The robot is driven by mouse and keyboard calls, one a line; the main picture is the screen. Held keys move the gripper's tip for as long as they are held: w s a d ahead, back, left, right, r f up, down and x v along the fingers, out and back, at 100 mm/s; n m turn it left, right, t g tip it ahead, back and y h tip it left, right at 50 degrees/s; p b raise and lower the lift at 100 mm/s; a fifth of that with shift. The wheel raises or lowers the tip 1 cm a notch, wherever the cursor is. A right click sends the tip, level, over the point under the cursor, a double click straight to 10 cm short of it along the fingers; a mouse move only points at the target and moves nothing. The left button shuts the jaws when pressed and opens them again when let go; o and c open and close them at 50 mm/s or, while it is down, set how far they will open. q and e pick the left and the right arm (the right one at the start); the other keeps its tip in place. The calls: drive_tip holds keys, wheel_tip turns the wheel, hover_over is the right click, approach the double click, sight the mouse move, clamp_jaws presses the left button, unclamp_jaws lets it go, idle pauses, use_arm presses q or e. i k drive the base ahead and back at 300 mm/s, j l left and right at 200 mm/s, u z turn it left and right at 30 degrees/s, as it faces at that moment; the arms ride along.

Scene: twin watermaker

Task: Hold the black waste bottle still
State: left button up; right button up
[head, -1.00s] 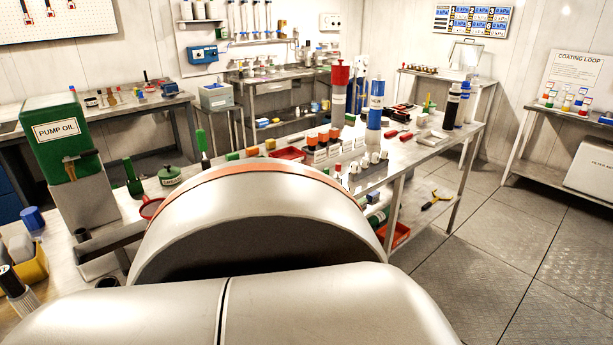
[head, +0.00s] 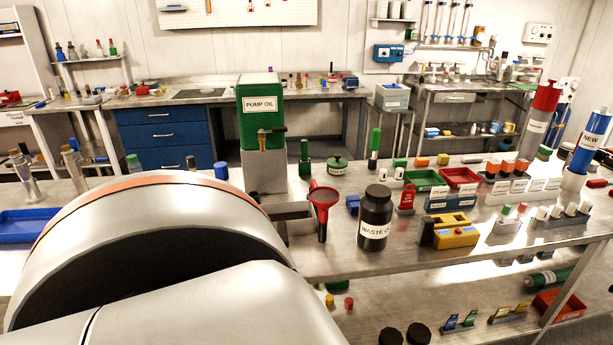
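The black waste bottle (head: 376,215) stands upright on the metal workbench, with a white label reading "WASTE" and a black cap. Nothing touches it in the head view. A large pale arm link of mine fills the lower left of the view, apart from the bottle. Neither of my grippers shows.
A red funnel (head: 323,200) stands just left of the bottle, and a yellow block (head: 450,231) lies to its right. The green pump oil can (head: 261,112) is on a grey stand behind. A red tag (head: 406,198) stands close by. Bare bench top lies in front of the bottle.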

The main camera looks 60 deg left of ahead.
sight(374, 220)
drive_tip(key=u, duration=1.55)
